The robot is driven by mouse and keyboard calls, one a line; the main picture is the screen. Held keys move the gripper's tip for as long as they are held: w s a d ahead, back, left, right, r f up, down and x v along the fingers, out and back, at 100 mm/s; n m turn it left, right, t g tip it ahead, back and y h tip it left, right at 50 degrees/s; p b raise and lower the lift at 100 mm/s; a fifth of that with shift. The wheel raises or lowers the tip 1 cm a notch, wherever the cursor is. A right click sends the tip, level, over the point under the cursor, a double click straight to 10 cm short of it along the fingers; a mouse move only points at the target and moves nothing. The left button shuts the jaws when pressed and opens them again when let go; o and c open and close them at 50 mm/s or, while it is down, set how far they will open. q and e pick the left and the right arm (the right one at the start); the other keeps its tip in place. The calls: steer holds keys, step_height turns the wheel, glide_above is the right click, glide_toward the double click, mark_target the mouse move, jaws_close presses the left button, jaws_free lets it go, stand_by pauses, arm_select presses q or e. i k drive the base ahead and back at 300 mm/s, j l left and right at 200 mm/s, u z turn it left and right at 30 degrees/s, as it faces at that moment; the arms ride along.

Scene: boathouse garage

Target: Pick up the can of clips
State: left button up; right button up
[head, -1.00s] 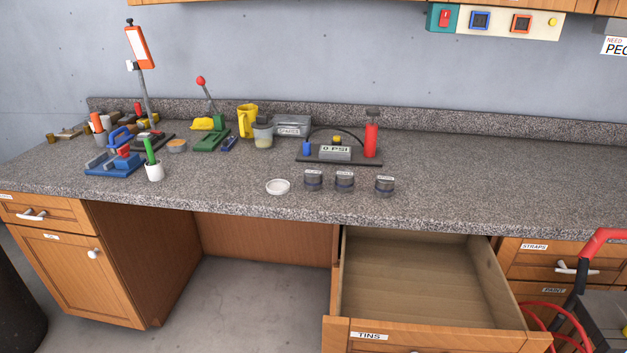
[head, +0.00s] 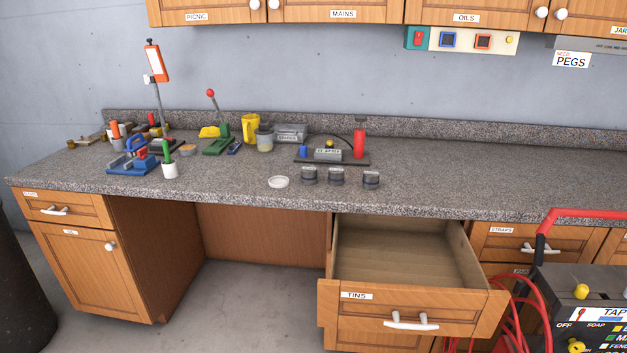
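The labels are too small to read, so I cannot tell which can holds clips. Neither of my grippers is in view.
A white dish (head: 278,182) lies left of the cans. Behind them is a pump board (head: 330,158) with a red cylinder (head: 359,140). Below, the TINS drawer (head: 407,308) is open and empty. A machine with a red handle (head: 590,213) stands at right.

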mark_target(308, 172)
steer(key=k+z, duration=0.1)
steer(key=z, duration=1.3)
steer(key=j+z, duration=0.15)
steer(key=z, duration=0.2)
steer(key=j+z, duration=0.15)
steer(key=z, duration=0.2)
steer(key=j+z, duration=0.2)
steer(key=z, duration=0.2)
steer(key=k+j, duration=0.1)
steer(key=j, duration=0.3)
steer(key=k+j, duration=0.1)
steer(key=j, duration=0.35)
steer(key=k+j, duration=0.15)
steer(key=j, duration=0.25)
steer(key=k+j, duration=0.1)
steer(key=j, duration=0.3)
steer(key=k+j, duration=0.1)
steer(key=j, duration=0.3)
